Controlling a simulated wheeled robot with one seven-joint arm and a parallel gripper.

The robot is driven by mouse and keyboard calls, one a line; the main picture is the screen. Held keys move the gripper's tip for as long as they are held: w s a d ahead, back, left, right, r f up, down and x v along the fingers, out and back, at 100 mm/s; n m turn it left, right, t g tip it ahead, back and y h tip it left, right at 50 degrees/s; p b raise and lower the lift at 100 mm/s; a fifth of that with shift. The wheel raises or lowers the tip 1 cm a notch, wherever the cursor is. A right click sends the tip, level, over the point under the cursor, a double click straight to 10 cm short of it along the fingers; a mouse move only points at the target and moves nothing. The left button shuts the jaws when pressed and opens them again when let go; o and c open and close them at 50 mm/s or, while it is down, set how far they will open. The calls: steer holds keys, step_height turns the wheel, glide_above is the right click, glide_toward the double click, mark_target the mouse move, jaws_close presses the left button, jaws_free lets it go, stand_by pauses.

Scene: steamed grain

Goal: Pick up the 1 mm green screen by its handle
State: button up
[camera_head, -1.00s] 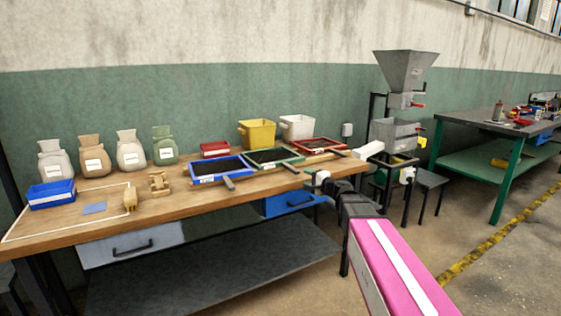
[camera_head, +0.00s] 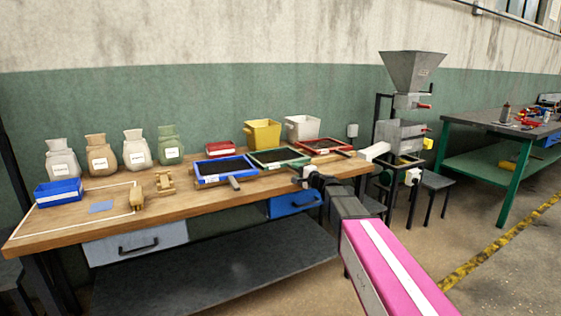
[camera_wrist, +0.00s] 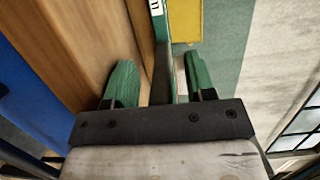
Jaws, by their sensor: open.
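The green-framed screen (camera_head: 254,163) with dark mesh lies on the workbench between a blue and a red one. Its handle points toward the bench's front edge and is partly hidden by my gripper (camera_head: 303,175). In the wrist view my gripper (camera_wrist: 160,80) is open, with a green pad on each side. A dark bar, apparently the handle (camera_wrist: 161,66), runs between the pads, with gaps on both sides. Above it is the edge of the green frame with a white label (camera_wrist: 155,7), only partly readable.
The blue screen (camera_head: 222,171) is to the left, its handle also toward the front. The red screen (camera_head: 327,146) is to the right. Yellow (camera_head: 263,134) and white (camera_head: 302,128) bins stand behind. A hopper machine (camera_head: 412,75) stands right of the bench.

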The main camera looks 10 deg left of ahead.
jaws_close()
steer(key=shift+r, duration=0.15)
